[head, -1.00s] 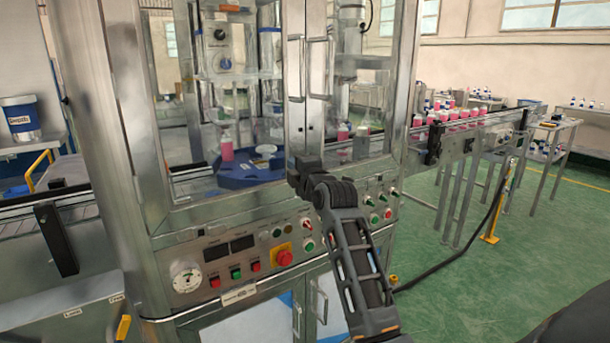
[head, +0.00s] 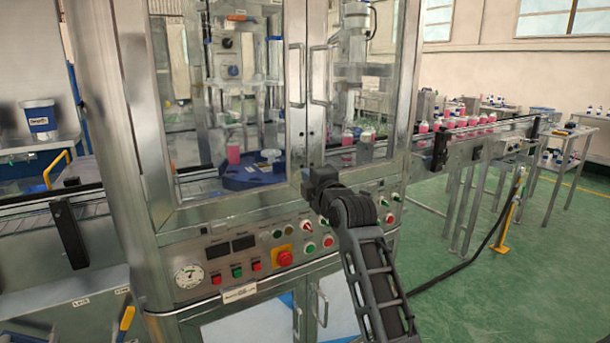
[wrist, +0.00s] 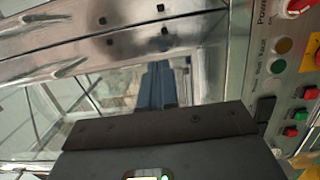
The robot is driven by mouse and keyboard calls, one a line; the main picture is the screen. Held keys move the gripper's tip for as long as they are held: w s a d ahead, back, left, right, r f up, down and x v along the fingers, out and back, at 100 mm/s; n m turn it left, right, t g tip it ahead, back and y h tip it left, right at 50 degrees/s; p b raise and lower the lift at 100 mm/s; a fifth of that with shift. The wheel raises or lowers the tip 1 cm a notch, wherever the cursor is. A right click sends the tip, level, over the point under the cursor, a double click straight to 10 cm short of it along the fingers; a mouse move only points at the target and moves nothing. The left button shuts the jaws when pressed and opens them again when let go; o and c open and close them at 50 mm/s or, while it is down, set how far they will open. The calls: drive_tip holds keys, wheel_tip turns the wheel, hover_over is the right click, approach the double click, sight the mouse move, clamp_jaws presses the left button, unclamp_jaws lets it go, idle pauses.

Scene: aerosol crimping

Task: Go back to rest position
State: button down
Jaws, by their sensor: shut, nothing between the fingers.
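My arm reaches up from the bottom right of the head view. My gripper (head: 318,183) is at its end, in front of the crimping machine (head: 150,200), close to the lower edge of its glass doors. It is shut and empty. In the wrist view a dark gripper part (wrist: 160,128) fills the lower middle, and the fingertips are hard to make out. Beyond it are the machine's metal frame and, at the right, its buttons. The control panel (head: 220,262) with a red emergency button (head: 284,258) lies below and left of my gripper in the head view.
Behind the glass, a pink bottle (head: 233,153) stands by a blue turntable (head: 240,177). A conveyor (head: 490,133) with several pink bottles runs off to the right. Green floor (head: 470,300) lies open at the lower right, crossed by a black cable (head: 455,272).

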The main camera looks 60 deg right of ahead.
drive_tip(key=d+v, duration=0.1)
drive_tip(key=v, duration=0.5)
drive_tip(key=shift+s+a+b, duration=0.35)
drive_tip(key=shift+s+b, duration=0.05)
drive_tip(key=shift+s, duration=0.3)
drive_tip(key=shift+f, duration=0.1)
drive_tip(key=s+a+f+m+t+y, duration=0.1)
drive_tip(key=s+a+f+m+y, duration=0.15)
drive_tip(key=a+f, duration=0.65)
drive_tip(key=s+a+f+m+y, duration=0.2)
drive_tip(key=s+a+f+y, duration=0.3)
drive_tip(key=a, duration=0.8)
drive_tip(key=s+a+m+y, duration=0.4)
drive_tip(key=s+a+m, duration=0.1)
drive_tip(key=s+a, duration=1.2)
drive_tip(key=s, duration=0.2)
drive_tip(key=shift+s+f, duration=0.35)
drive_tip(key=shift+s, duration=0.05)
